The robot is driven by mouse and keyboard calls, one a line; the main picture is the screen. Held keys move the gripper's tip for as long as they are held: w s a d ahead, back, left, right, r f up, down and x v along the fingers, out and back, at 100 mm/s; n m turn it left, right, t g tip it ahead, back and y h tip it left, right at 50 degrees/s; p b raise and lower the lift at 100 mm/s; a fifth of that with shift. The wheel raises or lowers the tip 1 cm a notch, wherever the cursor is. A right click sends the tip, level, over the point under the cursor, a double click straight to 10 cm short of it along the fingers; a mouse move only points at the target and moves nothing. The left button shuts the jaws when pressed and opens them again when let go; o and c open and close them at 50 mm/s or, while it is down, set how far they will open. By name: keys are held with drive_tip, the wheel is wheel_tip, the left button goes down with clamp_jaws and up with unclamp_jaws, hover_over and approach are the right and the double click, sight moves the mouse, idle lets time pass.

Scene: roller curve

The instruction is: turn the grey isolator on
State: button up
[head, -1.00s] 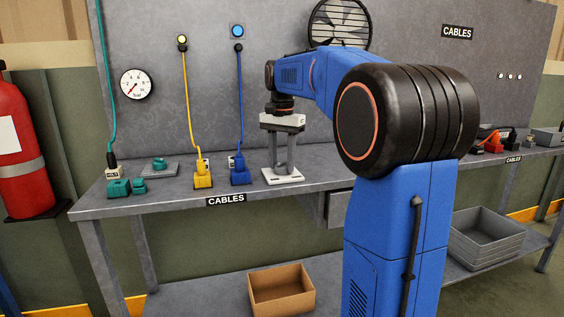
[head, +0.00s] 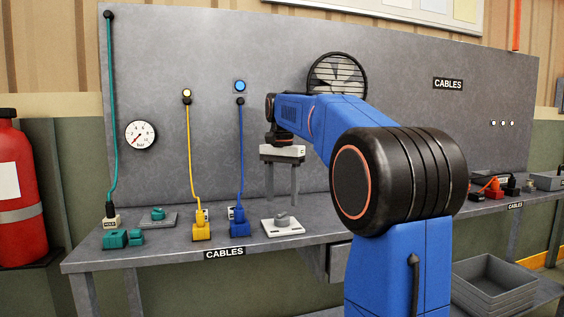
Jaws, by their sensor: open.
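The grey isolator (head: 283,221) is a grey rotary knob on a white plate, lying on the bench below my gripper. The knob's turn position is too small to read clearly. My gripper (head: 281,197) points straight down above the isolator, its two grey fingers spread apart and empty. The fingertips appear to be a little above the knob, with no contact visible.
To the left on the bench (head: 330,234) stand a blue plug (head: 239,229), a yellow plug (head: 201,230), a teal knob on a grey plate (head: 158,214) and teal blocks (head: 115,239). A fan (head: 338,78) is behind my arm.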

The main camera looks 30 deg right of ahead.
sight(282, 213)
wheel_tip(282, 213, up, 11)
drive_tip(key=shift+r, duration=0.2)
idle(0.6)
drive_tip(key=s+a+f+n+t, duration=0.1)
drive_tip(key=s+a+f+n, duration=0.3)
drive_tip(key=s+f, duration=0.6)
drive_tip(key=s+a+f+n+t, duration=0.2)
drive_tip(key=s+a+f+n, duration=0.2)
drive_tip(key=s+f, duration=0.6)
drive_tip(key=s+a+f+n+t, duration=0.1)
drive_tip(key=s+a+f+n, duration=0.3)
drive_tip(key=f, duration=1.2)
drive_tip(key=s+a, duration=0.3)
drive_tip(key=s, duration=0.3)
drive_tip(key=shift+s+a+f+t, duration=0.25)
drive_tip(key=shift+a+f+t, duration=0.05)
drive_tip(key=shift+a+t, duration=0.1)
